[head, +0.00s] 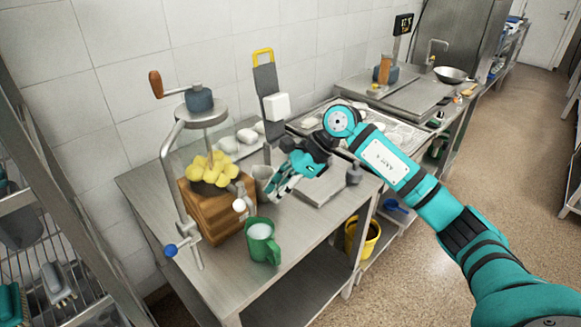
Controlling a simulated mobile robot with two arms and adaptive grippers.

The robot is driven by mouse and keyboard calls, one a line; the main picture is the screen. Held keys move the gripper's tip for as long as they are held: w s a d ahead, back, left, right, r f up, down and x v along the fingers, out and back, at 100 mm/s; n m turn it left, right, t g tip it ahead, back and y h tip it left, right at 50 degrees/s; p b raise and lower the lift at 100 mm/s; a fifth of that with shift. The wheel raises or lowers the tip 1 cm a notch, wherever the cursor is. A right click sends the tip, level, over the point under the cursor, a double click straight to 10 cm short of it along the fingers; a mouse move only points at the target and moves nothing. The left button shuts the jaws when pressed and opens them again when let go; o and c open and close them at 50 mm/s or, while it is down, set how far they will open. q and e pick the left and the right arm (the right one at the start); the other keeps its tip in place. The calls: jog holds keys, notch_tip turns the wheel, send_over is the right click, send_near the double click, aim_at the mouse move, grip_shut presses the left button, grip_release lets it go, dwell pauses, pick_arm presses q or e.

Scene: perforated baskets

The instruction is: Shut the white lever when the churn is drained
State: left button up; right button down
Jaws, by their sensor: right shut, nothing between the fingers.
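The wooden churn (203,217), with pale yellow lumps (212,168) heaped on top, stands on the steel table inside a metal press frame. A spout sticks out of its right side. The white lever's round knob (239,205) shows by the spout; I cannot tell whether the lever is open or shut. A green jug (263,246) with white liquid in it stands below and to the right of the knob. No stream is visible between spout and jug. My right gripper (276,192) is shut and empty, to the right of the knob and apart from it. My left gripper is out of view.
A grey cup (262,178) stands close behind my right gripper. The press's crank handle (155,84) rises at the left, and a blue knob (171,250) sits low on its frame. White lumps lie behind. A yellow bucket (362,238) is below the table's right side.

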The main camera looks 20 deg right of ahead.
aim_at(240, 197)
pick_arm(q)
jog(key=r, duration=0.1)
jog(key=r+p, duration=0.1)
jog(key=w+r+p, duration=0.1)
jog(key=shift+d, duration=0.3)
pick_arm(e)
jog(key=a, duration=0.1)
jog(key=w+a+f, duration=0.1)
jog(key=a, duration=0.2)
jog(key=shift+w+a+f, duration=0.2)
jog(key=shift+f, duration=0.1)
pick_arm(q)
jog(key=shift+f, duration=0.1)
